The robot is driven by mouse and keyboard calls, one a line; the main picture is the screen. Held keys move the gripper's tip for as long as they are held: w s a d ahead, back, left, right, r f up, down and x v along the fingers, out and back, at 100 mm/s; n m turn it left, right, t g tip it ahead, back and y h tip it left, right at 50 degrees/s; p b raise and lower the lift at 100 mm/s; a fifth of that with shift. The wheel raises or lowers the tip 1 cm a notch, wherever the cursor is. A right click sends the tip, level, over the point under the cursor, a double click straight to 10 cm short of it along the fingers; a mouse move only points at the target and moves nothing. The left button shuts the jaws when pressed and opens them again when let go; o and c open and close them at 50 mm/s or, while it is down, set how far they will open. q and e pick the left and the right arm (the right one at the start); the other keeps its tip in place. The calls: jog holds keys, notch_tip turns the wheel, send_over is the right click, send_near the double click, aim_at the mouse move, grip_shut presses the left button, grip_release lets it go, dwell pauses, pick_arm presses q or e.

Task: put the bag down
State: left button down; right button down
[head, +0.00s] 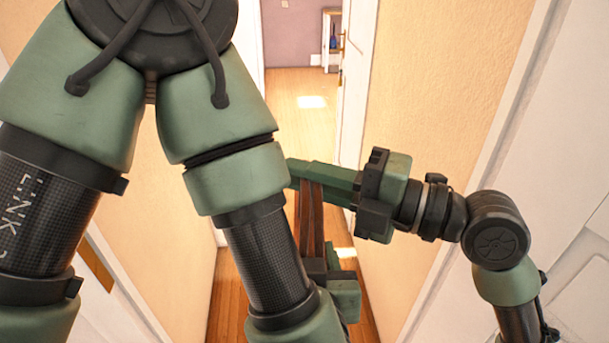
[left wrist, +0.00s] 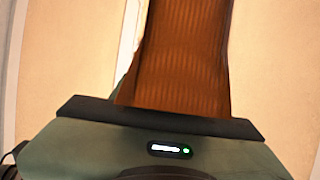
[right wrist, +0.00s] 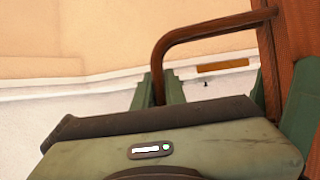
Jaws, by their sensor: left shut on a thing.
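The brown bag (head: 311,215) shows in the head view as a narrow upright strip, partly hidden by my left arm. My left gripper (head: 335,285) is low in that view, beside the bag's lower part. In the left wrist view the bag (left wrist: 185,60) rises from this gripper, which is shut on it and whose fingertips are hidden. My right gripper (head: 325,180) points left across the bag's upper part. In the right wrist view its green fingers are close together at the brown handle (right wrist: 215,28); whether they grip it is unclear.
I am in a narrow passage with a cream wall (head: 455,90) on the right and another wall close on the left. White doors and frames stand close by. Ahead, the wooden floor (head: 290,105) looks clear, past an open white door (head: 356,80).

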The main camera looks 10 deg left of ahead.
pick_arm(q)
jog(key=shift+w+r, duration=0.2)
jog(key=shift+r, duration=0.1)
dwell(1.1)
jog(key=c, duration=0.6)
grip_release()
jog(key=shift+c, duration=0.2)
jog(key=shift+s+f, duration=0.1)
jog(key=shift+f, duration=0.05)
jog(key=shift+s, duration=0.1)
